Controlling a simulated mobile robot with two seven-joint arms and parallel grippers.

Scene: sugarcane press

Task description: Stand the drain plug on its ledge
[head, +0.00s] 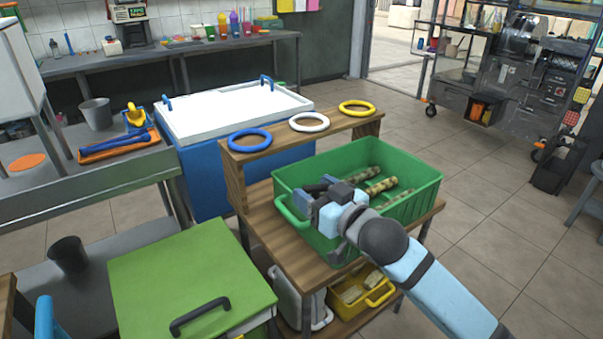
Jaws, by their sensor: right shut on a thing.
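My right gripper (312,195) comes in from the lower right and is over the left part of the green crate (421,197). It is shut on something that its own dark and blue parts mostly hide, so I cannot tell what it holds. I cannot make out the drain plug or its ledge for certain.
Several cane pieces (381,186) lie in the crate. Blue (249,131), white (309,114) and yellow (357,102) rings lie on the raised wooden shelf (290,138). A green-lidded box (180,270) and white-lidded blue chest (235,112) stand left.

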